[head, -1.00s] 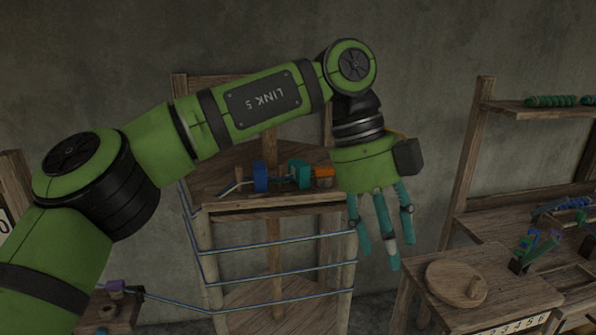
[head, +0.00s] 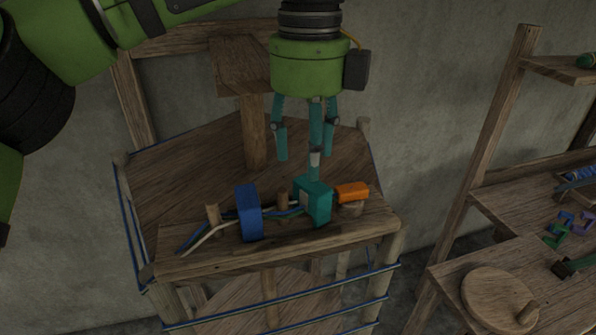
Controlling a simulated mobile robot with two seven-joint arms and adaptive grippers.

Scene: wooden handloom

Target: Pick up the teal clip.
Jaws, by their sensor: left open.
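The teal clip (head: 313,201) stands on the front ledge of the wooden stand, around or against the strands there, between a blue clip and an orange piece. My left gripper (head: 308,160) hangs pointing down above and behind the teal clip, its teal fingers spread open and empty. One fingertip overlaps the clip's top edge in the picture; I cannot tell whether it touches. My right gripper is not in view.
The blue clip (head: 249,212) stands left of the teal clip. The orange piece (head: 351,192) sits close on its right. Wooden pegs (head: 213,219) and strands lie along the ledge (head: 280,247). A wooden shelf unit with a round lid (head: 497,297) stands at right.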

